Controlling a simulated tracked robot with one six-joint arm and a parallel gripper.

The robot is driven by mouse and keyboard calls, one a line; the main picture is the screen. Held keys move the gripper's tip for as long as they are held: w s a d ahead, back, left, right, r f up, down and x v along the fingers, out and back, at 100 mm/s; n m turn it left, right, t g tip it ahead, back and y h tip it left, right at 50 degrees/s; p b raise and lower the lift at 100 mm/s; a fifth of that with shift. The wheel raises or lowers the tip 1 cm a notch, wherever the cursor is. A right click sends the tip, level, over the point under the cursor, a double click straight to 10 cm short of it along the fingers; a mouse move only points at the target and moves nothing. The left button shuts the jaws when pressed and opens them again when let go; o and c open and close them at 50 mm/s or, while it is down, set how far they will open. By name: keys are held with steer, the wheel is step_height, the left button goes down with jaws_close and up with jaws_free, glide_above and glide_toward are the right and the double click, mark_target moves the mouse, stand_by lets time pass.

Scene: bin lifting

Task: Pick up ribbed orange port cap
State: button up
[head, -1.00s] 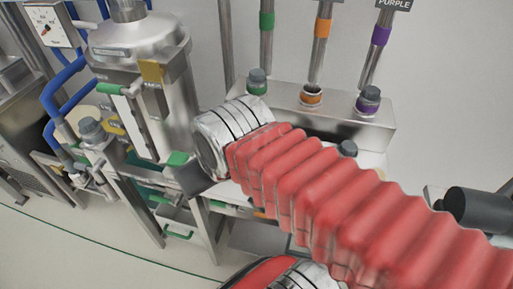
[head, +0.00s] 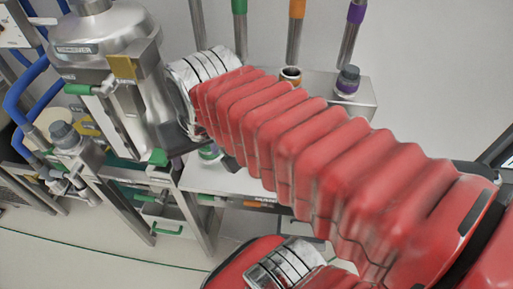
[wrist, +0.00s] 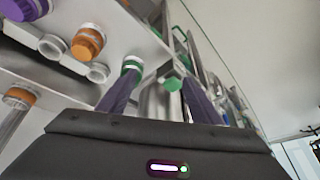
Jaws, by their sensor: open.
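The ribbed orange cap (wrist: 88,42) shows in the wrist view, upper left, on the pale surface; I cannot tell whether it sits on a port. My gripper (wrist: 160,77) shows there as two dark fingers, spread apart and empty. The cap is left of both fingers and apart from them. In the head view my gripper is not clearly seen behind my red arm, and I cannot make out the cap there. An orange-ringed port (head: 291,75) with an open top shows just above my arm.
A purple-ringed port (head: 347,80) with a grey cap stands right of the orange port. A green-ringed fitting (wrist: 131,65) is by my left finger. A pale stub (wrist: 97,72) is near the orange cap. A steel vessel (head: 110,45) stands left of my arm.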

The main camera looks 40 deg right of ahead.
steer(key=shift+o, duration=0.3)
steer(key=w+d+m+g, duration=0.2)
steer(key=w+d+m, duration=0.1)
steer(key=d+m, duration=0.5)
steer(key=shift+d+r+g, duration=0.4)
steer(key=shift+d, duration=0.75)
steer(key=d+m+g, duration=0.2)
steer(key=d+m, duration=0.5)
steer(key=d, duration=0.3)
steer(key=shift+f, duration=0.4)
steer(key=shift+s, duration=0.1)
steer(key=shift+f, duration=4.3)
steer(key=shift+s+d+f, duration=0.1)
steer(key=shift+s+f, duration=0.05)
steer(key=shift+f, duration=2.5)
